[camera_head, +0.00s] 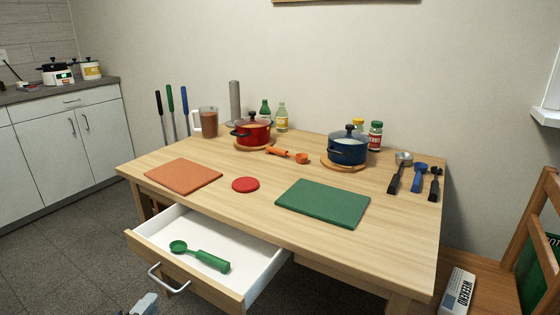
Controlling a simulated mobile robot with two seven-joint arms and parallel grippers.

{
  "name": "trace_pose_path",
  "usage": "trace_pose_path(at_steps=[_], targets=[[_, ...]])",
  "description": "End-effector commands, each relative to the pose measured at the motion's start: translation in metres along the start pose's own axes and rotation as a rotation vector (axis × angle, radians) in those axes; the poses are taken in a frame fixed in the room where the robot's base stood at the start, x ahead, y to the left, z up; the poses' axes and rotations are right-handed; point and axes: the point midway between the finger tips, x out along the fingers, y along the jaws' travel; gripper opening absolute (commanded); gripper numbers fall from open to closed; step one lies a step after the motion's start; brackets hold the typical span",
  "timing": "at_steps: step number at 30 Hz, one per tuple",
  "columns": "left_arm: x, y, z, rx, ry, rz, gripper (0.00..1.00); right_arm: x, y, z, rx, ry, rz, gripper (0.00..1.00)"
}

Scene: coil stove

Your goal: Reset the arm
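Part of my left gripper (146,304) shows at the bottom edge of the head view, left of centre. It is grey and mostly cut off by the frame, below the handle of the open drawer (262,290). It appears apart from the handle. Whether its fingers are open or shut cannot be seen. My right gripper is not in view. The drawer is pulled out from the wooden table (250,208), and a green scoop (205,257) lies inside it.
On the table are an orange mat (183,175), a red disc (245,184), a green board (323,203), a red pot (252,133), a blue pot (347,149) and an orange scoop (288,154). Dark and blue utensils (418,178) lie at right.

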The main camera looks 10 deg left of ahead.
Motion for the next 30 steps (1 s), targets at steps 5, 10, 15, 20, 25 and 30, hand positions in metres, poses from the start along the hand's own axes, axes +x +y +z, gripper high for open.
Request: trace_pose_path(at_steps=[5,10,15,20,25,30], targets=[[-0.046,0.058,-0.054,-0.526,-0.009,0.175,0.23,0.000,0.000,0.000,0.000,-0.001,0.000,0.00],[-0.108,0.103,-0.121,-1.162,-0.097,0.401,0.23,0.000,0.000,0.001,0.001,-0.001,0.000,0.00],[-0.146,0.092,-0.153,-1.487,-0.177,0.515,0.23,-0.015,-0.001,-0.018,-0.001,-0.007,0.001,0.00],[-0.153,0.064,-0.150,-1.473,-0.179,0.508,0.23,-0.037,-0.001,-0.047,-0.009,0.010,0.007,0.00],[-0.162,0.030,-0.146,-1.462,-0.183,0.498,0.23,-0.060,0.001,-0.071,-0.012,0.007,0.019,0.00],[-0.169,0.007,-0.143,-1.452,-0.185,0.490,0.23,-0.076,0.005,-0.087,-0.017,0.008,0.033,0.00]])
